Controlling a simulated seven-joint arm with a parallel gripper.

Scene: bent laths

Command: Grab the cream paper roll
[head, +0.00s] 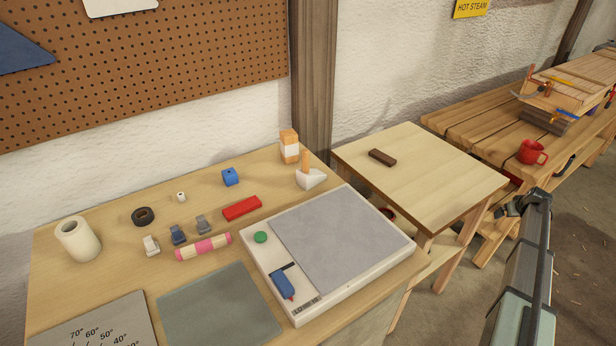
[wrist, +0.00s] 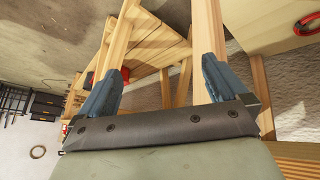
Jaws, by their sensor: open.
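The cream paper roll (head: 78,240) stands upright at the left end of the near workbench, its hollow top end facing up. It is not in the wrist view. My gripper (wrist: 160,78) shows in the wrist view with its two blue-grey fingers wide apart and no object held between them.
Near the roll are a black tape ring (head: 143,216), a small white clamp (head: 151,245) and a pink-and-cream roll (head: 204,246). A large grey-topped board (head: 343,246) fills the bench's right part. A side table (head: 420,165) and a red mug (head: 531,152) are farther right.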

